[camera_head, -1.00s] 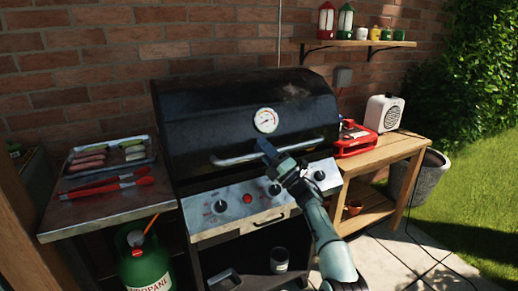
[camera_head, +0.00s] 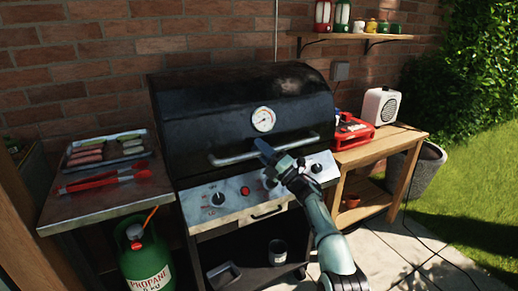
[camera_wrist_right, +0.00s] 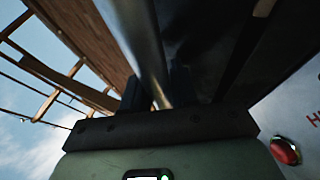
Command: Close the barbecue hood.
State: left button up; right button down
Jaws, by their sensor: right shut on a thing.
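The black barbecue hood (camera_head: 210,105) is down over the grill body, its lower front edge close above the control panel (camera_head: 220,203). A round gauge (camera_head: 263,119) sits on its front. My right gripper (camera_head: 266,152) is at the hood's metal handle (camera_head: 234,158), near the middle of the bar. In the right wrist view the handle (camera_wrist_right: 146,45) runs between the dark fingers (camera_wrist_right: 157,90), which are shut on it. The dark hood (camera_wrist_right: 215,40) fills the area beside it. My left gripper is not in view.
A side shelf (camera_head: 110,205) on the left holds a food tray (camera_head: 135,153) and red tongs (camera_head: 105,180). A green propane bottle (camera_head: 145,260) stands below. A wooden table (camera_head: 375,150) on the right holds a red case (camera_head: 352,132) and a white box (camera_head: 381,107).

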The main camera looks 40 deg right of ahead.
jog(key=shift+d+f+g, duration=0.15)
jog(key=shift+f+g, duration=0.25)
jog(key=shift+f, duration=0.85)
jog(key=c, duration=1)
grip_release()
jog(key=shift+s+r, duration=0.15)
jog(key=shift+o, duration=0.2)
jog(key=shift+s, duration=0.1)
jog(key=shift+s+r, duration=0.2)
jog(key=shift+r, duration=0.2)
